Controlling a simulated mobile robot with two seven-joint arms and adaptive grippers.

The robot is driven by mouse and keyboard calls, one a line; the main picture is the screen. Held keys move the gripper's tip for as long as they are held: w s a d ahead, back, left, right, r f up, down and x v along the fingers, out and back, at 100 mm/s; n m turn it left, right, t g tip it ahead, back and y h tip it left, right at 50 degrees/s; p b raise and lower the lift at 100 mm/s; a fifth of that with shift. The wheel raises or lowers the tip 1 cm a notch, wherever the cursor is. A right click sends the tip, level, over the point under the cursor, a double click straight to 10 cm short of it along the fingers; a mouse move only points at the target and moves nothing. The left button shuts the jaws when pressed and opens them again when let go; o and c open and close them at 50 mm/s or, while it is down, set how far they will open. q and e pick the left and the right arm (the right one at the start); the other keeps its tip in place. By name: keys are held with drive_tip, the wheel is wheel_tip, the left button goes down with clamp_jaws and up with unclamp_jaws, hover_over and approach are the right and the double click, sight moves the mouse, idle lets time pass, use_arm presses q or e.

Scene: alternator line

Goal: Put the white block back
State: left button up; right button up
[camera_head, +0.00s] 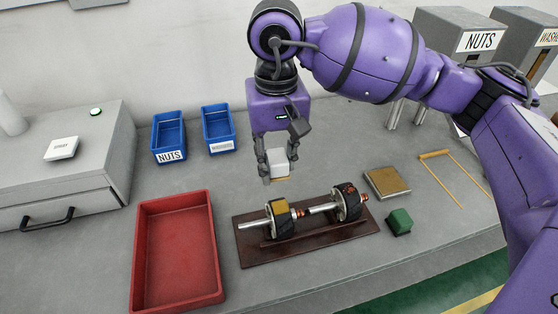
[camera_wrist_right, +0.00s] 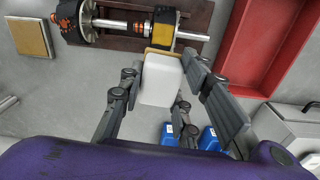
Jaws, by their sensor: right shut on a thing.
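The white block (camera_head: 279,162) is held between the fingers of my right gripper (camera_head: 278,168), above the table behind the wooden stand with the rotor parts. It also shows in the right wrist view (camera_wrist_right: 161,80), between the fingers of the right gripper (camera_wrist_right: 165,85). A thin tan edge shows at the block's far end; I cannot tell whether it belongs to the block. My left gripper is not in view.
The dark stand (camera_head: 245,246) bears a shaft with rotor parts (camera_head: 283,218). A red tray (camera_head: 222,270) lies left, two blue bins (camera_head: 168,138) behind. A tan-topped pad (camera_head: 387,182), a green block (camera_head: 400,222) and a yellow frame (camera_head: 435,155) lie right.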

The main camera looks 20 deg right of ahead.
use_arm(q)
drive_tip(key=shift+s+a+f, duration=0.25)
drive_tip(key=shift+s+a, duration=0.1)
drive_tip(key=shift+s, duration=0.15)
use_arm(e)
drive_tip(key=shift+a, duration=0.1)
